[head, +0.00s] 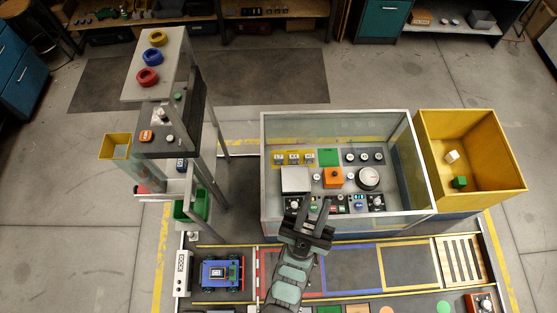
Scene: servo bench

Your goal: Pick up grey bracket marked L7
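Several small grey brackets with yellow labels stand in a row at the back left inside a glass-walled case (264,190). The row has a left bracket (279,159), a middle bracket (294,159) and a right bracket (309,159). Their labels are too small to read surely, so I cannot tell which is L7. My gripper (313,207) is above the front part of the case, nearer the front than the brackets. Its two fingers are apart, with nothing visible between them. The arm and gripper hide part of the case's front wall and floor.
The case also holds a green block (328,157), an orange block (333,178), a white box (295,180), a round dial (368,176) and several knobs. A yellow bin (510,170) stands right. A tall shelf rack (190,110) stands left. A blue cart (222,272) is front left.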

